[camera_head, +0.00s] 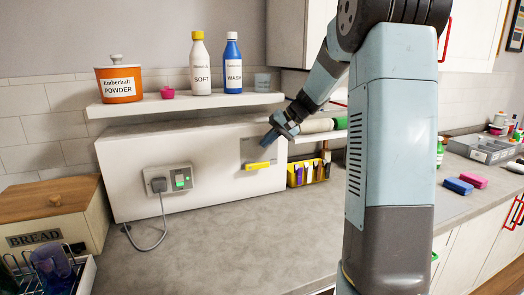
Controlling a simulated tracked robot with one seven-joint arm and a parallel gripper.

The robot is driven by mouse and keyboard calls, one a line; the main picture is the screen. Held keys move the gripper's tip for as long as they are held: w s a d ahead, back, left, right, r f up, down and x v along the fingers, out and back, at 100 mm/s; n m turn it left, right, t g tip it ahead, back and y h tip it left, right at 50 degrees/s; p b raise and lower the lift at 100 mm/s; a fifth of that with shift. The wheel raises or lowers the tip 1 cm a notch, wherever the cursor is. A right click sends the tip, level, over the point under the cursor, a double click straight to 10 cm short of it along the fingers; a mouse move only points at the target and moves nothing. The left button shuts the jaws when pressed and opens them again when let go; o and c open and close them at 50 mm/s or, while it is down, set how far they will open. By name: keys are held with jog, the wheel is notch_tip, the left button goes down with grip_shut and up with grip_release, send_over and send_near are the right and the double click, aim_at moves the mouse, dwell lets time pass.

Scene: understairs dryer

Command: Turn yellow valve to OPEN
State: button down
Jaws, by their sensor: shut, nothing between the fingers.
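The yellow valve (258,166) is a small handle on a grey plate (251,149) at the right end of a white box. The handle lies roughly level. My gripper (267,145) is just above the handle, in front of the plate, with its fingers pointing down and to the left. It is shut and empty. Whether the fingertips touch the handle I cannot tell. Any marking on the plate is too small to read.
A socket with a plug and cord (168,181) is left of the valve. A shelf (185,104) above holds bottles and an orange tin. A yellow caddy (308,172) stands close right. The worktop (240,220) in front is clear.

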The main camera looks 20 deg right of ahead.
jog(key=s+d+r, duration=0.2)
jog(key=d+r, duration=0.1)
jog(key=d, duration=0.3)
jog(key=shift+s+d+r, duration=0.25)
jog(key=shift+d+r, duration=0.05)
jog(key=shift+r, duration=0.05)
jog(key=s+a+r+n+h, duration=0.1)
jog(key=s+a+h, duration=0.1)
jog(key=s+a, duration=0.45)
jog(key=s+a+r+n+h, duration=0.1)
jog(key=s+a+r+h, duration=0.15)
jog(key=s, duration=0.65)
jog(key=s+a+f+h, duration=0.1)
jog(key=s+f, duration=0.1)
jog(key=s, duration=0.7)
jog(key=s+a+f+n+t+h, duration=0.1)
jog(key=s+f+h, duration=0.1)
jog(key=s, duration=0.7)
jog(key=shift+s+a+f, duration=0.15)
jog(key=shift+s+f, duration=0.1)
jog(key=shift+s, duration=0.05)
dwell(0.5)
